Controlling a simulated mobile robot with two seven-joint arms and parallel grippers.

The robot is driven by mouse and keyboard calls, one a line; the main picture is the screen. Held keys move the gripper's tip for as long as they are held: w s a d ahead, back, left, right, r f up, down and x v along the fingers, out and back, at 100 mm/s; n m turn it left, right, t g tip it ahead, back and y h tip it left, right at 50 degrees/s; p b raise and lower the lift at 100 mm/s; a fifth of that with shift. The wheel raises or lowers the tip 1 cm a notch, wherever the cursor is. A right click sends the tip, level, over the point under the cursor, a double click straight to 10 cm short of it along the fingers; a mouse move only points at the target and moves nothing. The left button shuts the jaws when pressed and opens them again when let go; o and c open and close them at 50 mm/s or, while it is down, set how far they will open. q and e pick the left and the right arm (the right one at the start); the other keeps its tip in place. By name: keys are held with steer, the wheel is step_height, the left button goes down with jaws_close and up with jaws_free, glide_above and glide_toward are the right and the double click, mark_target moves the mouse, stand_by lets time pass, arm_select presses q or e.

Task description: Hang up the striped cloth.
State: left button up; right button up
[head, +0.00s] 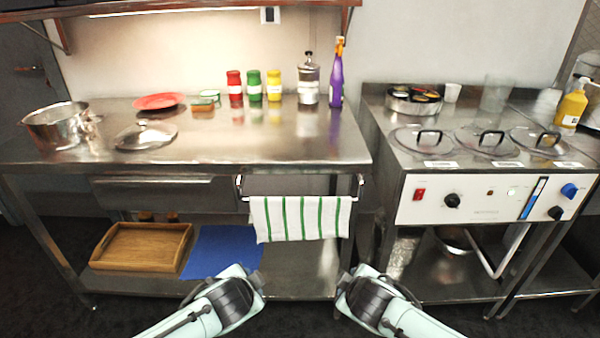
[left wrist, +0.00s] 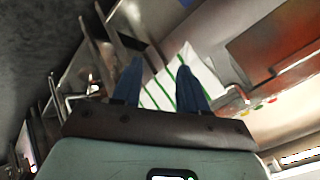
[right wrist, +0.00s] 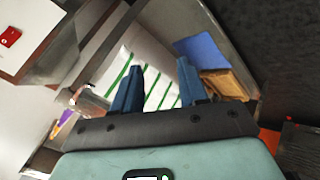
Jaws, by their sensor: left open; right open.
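The white cloth with green stripes (head: 300,218) hangs over the metal rail (head: 357,186) on the front of the steel table. It also shows beyond the fingers in the left wrist view (left wrist: 198,72) and in the right wrist view (right wrist: 150,60). My left gripper (left wrist: 158,80) is open and empty, apart from the cloth. My right gripper (right wrist: 158,85) is open and empty, also apart from the cloth. In the head view both arms are low in front of the table, and their fingertips are hard to make out.
A wooden tray (head: 140,247) and a blue mat (head: 215,250) lie on the lower shelf. The tabletop holds a pot (head: 58,128), a lid (head: 146,136), a red plate (head: 158,101) and several bottles. A steel counter with control knobs (head: 490,197) stands at right, across a gap.

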arm_select(q)
steer(key=s+d+f+n+g+h+p, duration=0.1)
steer(key=s+f+n+g+h+p, duration=0.35)
steer(key=s+f+p, duration=1.05)
arm_select(e)
steer(key=s+a+f+m+g+y+b, duration=0.1)
steer(key=s+f+m+g+y+b, duration=0.35)
steer(key=s+f, duration=1.15)
arm_select(q)
steer(key=s+a+f+n+g+y+p, duration=0.1)
steer(key=s+n+g+p, duration=0.4)
steer(key=s, duration=1.5)
steer(key=a+f+n+p, duration=0.1)
steer(key=n+p, duration=0.4)
steer(key=p, duration=0.4)
steer(key=shift+s+a+p, duration=0.15)
steer(key=shift+s+p, duration=0.05)
steer(key=shift+p, duration=0.2)
arm_select(e)
steer(key=s+d+f+m+g+h, duration=0.1)
steer(key=s+m+g, duration=0.4)
steer(key=s+m, duration=0.5)
steer(key=s+d, duration=0.1)
steer(key=s, duration=0.8)
steer(key=shift+s+d, duration=0.15)
steer(key=shift+s, duration=0.05)
